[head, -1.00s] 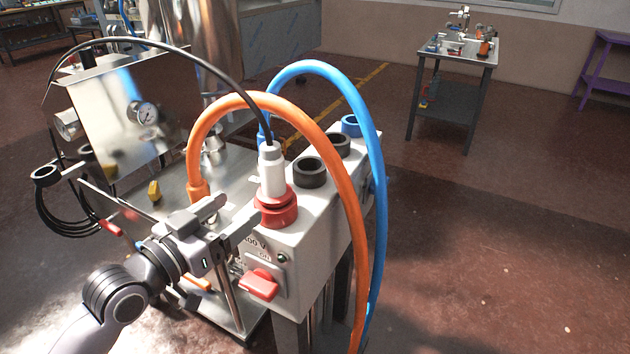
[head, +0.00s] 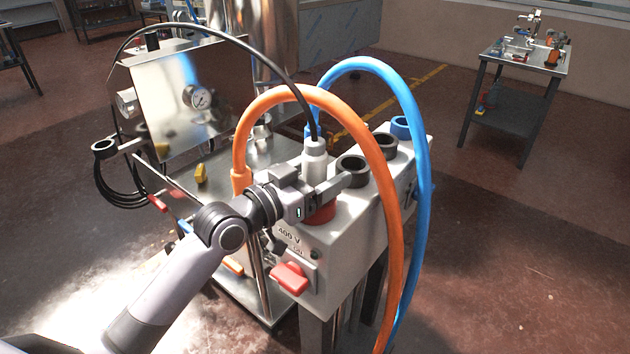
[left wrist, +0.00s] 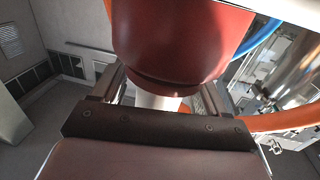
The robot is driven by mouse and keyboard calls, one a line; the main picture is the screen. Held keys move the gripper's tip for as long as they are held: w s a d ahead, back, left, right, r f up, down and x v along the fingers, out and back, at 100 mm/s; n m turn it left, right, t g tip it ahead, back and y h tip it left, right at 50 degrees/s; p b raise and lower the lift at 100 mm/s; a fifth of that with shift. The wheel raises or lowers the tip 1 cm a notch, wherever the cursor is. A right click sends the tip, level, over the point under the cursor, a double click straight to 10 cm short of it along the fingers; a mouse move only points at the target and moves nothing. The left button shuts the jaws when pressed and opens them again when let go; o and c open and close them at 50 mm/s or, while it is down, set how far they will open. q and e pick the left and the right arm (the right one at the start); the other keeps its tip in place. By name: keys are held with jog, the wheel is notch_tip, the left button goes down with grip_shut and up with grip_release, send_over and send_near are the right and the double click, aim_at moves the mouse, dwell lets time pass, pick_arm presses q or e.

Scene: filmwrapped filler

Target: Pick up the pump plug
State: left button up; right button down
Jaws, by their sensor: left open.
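The pump plug (head: 314,166) is a pale grey cylinder with a black cable from its top. It stands upright in a red socket (head: 320,214) on top of the light grey box. My left gripper (head: 322,182) is at the plug's body just above the red part, with its jaws open and a finger on either side. In the left wrist view a pale cylinder (left wrist: 158,101) shows between the fingers, under a large red collar (left wrist: 180,40). Whether the fingers touch the plug is hidden. My right gripper is not in view.
An orange hose (head: 392,230) and a blue hose (head: 420,150) arch close around the plug. Black ring holders (head: 352,168) stand beside it on the box (head: 300,235), which has a red switch (head: 290,279). A steel panel with a gauge (head: 200,97) stands behind left.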

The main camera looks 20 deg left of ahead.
pick_arm(q)
jog(key=shift+w+d, duration=0.1)
jog(key=shift+w, duration=0.05)
jog(key=c, duration=1.3)
jog(key=shift+o, duration=0.2)
jog(key=shift+r, duration=0.1)
